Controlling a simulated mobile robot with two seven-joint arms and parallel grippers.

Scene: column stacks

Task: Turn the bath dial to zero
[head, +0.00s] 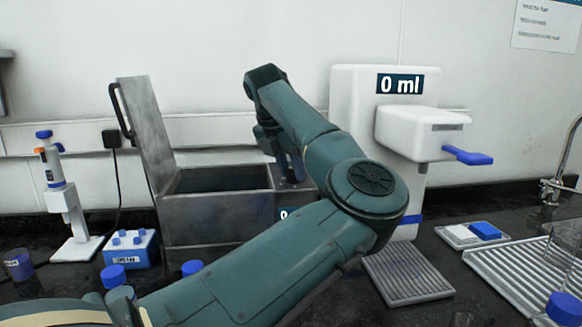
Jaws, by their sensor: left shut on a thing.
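The bath (205,225) is a grey metal box left of centre, its lid (148,125) standing open with a black handle. Dark liquid appears to lie inside. My left arm reaches in from below and crosses in front of the bath's right side. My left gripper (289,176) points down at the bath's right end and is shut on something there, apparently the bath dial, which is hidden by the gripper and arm. A dark label on the bath's front shows a "0"; the rest of it is covered by my arm. My right gripper is not in view.
A white dispenser (352,90) reading "0 ml" with a blue lever (467,156) stands behind on the right. Ribbed trays (405,272) lie at right. A pipette stand (70,215) and a blue rack (130,248) are at left.

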